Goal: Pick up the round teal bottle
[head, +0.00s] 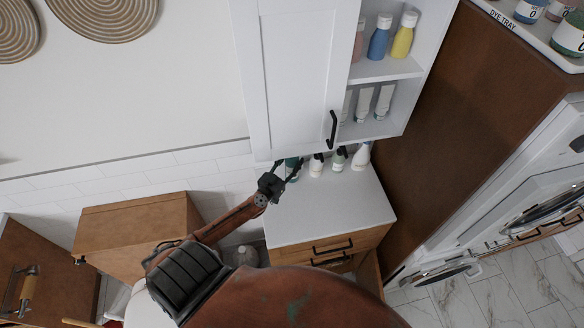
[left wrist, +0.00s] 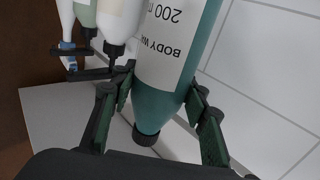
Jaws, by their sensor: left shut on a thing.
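The round teal bottle (left wrist: 170,98), with a white label reading "BODY WA" and "200 m" and a dark cap, fills the middle of the left wrist view. My left gripper (left wrist: 160,100) is shut on it, with a finger on each side of its body. In the head view my left gripper (head: 285,172) is at the back left of the white counter (head: 330,215), and the teal bottle (head: 292,168) is mostly hidden behind its fingers. I cannot tell if the bottle touches the counter. My right gripper is not in view.
Several pale bottles, including a white bottle (head: 361,156), stand in a row to the right of the gripper. A white cabinet door with a black handle (head: 333,128) hangs just above. Open shelves (head: 385,70) hold more bottles. A brown panel (head: 460,120) bounds the right side.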

